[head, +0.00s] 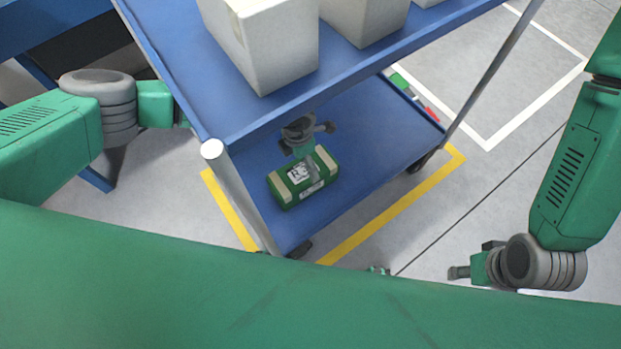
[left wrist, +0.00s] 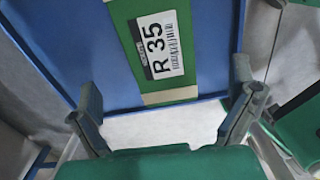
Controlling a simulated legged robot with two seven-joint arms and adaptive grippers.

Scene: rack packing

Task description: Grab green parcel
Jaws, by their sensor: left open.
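The green parcel (head: 318,187) has beige bands and a white label. It lies on the lower blue shelf of the cart, near its front left corner. In the left wrist view the parcel (left wrist: 132,58) shows its label, reading R 35, beyond the fingertips. My left gripper (head: 307,145) is over the parcel's rear edge in the head view. In the left wrist view its two fingers (left wrist: 165,100) are spread wide with nothing between them. My right gripper (head: 463,271) is at the lower right, away from the cart; its jaw state is unclear.
The cart's upper blue shelf (head: 185,75) overhangs the lower shelf (head: 375,150) and holds white boxes (head: 270,50). A grey post (head: 240,195) stands left of the parcel.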

